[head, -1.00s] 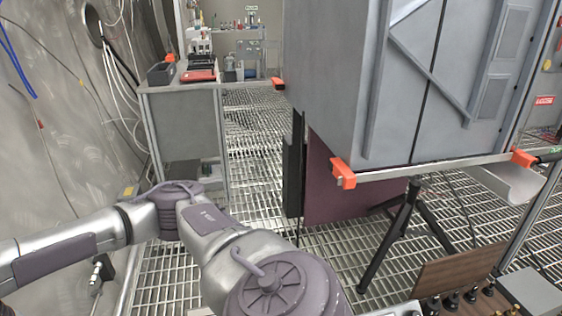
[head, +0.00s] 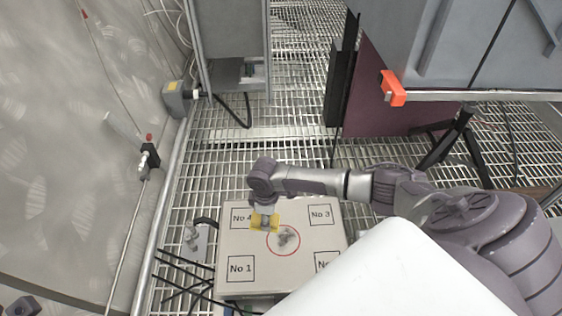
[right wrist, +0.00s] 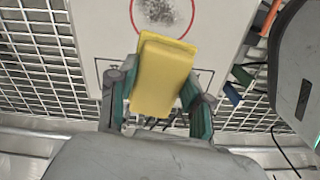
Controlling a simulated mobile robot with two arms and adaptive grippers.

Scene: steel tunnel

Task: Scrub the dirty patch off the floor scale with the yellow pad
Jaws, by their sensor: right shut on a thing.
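The floor scale (head: 240,291) is a pale square plate on the grating, with numbered boxes near its corners. A grey dirty patch (head: 287,238) lies inside a red circle near its middle; the patch also shows at the top of the right wrist view (right wrist: 163,11). My right gripper (head: 265,216) is shut on the yellow pad (head: 258,222), just left of and beyond the patch, by the box No 4. The pad fills the space between the fingers in the right wrist view (right wrist: 160,80). I cannot tell whether it touches the plate. My left gripper is not in view.
A grey wall (head: 80,170) with a pipe along its foot runs on the left. Dark cables (head: 180,280) lie left of the scale. A white surface covers the scale's lower right corner.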

